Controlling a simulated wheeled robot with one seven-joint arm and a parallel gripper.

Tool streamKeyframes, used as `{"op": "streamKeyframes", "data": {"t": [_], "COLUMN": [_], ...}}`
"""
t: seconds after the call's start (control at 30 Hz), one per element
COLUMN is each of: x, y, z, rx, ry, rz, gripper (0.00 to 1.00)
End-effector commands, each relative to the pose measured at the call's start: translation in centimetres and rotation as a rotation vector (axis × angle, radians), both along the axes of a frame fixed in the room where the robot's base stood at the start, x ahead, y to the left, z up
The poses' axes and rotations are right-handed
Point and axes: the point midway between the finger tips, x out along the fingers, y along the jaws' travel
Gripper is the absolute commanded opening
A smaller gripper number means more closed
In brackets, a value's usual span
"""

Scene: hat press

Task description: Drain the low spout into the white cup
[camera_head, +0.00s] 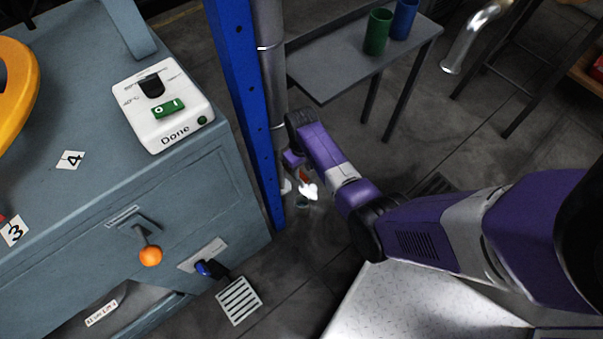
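My purple arm reaches from the lower right to the foot of a grey vertical pipe (272,75) beside the blue post. My gripper (303,185) is small, low and partly hidden there, and I cannot tell its opening. A small white shape (309,192) with a red-orange bit (305,176) above it shows at the gripper; I cannot tell whether it is the white cup or whether it is held. A blue-handled tap (205,268) sticks out low on the machine's front, above a floor grate (239,300). No white cup is clearly visible.
The grey-blue machine (75,110) fills the left, with a white switch box (160,105) and an orange-knobbed lever (150,256). The blue post (245,110) stands close to my gripper. A grey shelf (335,62) holds green (377,32) and blue (404,18) cups.

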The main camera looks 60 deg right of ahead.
Motion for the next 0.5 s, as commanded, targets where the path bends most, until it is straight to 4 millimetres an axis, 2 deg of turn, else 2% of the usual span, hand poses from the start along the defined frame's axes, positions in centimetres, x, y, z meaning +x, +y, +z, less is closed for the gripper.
{"op": "streamKeyframes", "data": {"t": [0.03,0.2,0.47,0.5], "x": [0.0,0.0,0.0,0.0], "y": [0.0,0.0,0.0,0.0], "z": [-0.8,-1.7,-1.8,-1.8], "rx": [0.000,0.000,-0.002,-0.002], "ry": [0.001,-0.001,-0.002,-0.002], "rz": [0.000,0.000,0.000,0.000], "gripper": [0.38,0.38,0.38,0.34]}}
